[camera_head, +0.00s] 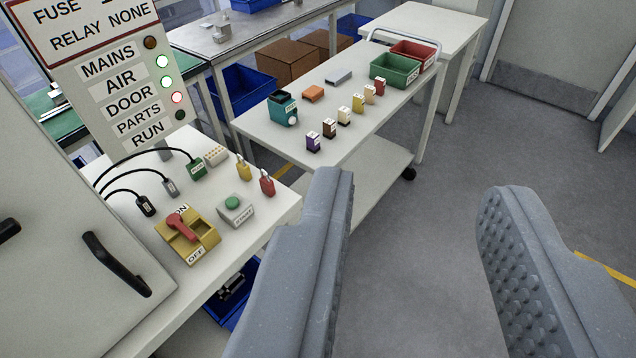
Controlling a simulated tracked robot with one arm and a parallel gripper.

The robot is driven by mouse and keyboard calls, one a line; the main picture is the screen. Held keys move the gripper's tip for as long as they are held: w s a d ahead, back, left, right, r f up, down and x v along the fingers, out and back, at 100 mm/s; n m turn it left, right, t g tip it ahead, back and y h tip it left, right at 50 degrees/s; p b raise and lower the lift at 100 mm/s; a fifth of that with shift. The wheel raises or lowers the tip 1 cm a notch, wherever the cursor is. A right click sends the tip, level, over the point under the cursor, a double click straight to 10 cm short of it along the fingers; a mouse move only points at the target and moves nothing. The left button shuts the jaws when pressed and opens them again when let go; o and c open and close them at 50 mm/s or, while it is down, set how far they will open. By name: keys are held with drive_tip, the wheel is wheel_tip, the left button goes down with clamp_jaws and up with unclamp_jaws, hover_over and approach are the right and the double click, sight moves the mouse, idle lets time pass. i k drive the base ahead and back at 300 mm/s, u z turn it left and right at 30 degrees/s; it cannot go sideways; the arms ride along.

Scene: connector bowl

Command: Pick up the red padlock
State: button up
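The red padlock (267,185) stands near the right edge of a white table (285,203), its shackle upward. A yellow padlock (243,170) stands just behind it to the left. My gripper (425,200) is open and empty, its two grey ribbed fingers wide apart over the floor. The left finger is nearer the red padlock, to the right of it and apart from it. The red padlock is fully in sight.
A green push button box (235,208) and a yellow switch with red handle (187,232) sit near the padlocks. Black cables with plugs (170,186) lie to the left. A cart (335,150) with small coloured blocks and bins stands behind. The floor at right is clear.

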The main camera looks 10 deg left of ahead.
sight(268, 184)
drive_tip(key=z, duration=1)
drive_tip(key=i, duration=2.45)
drive_tip(key=u, duration=2.9)
drive_tip(key=k, duration=0.55)
drive_tip(key=u, duration=0.05)
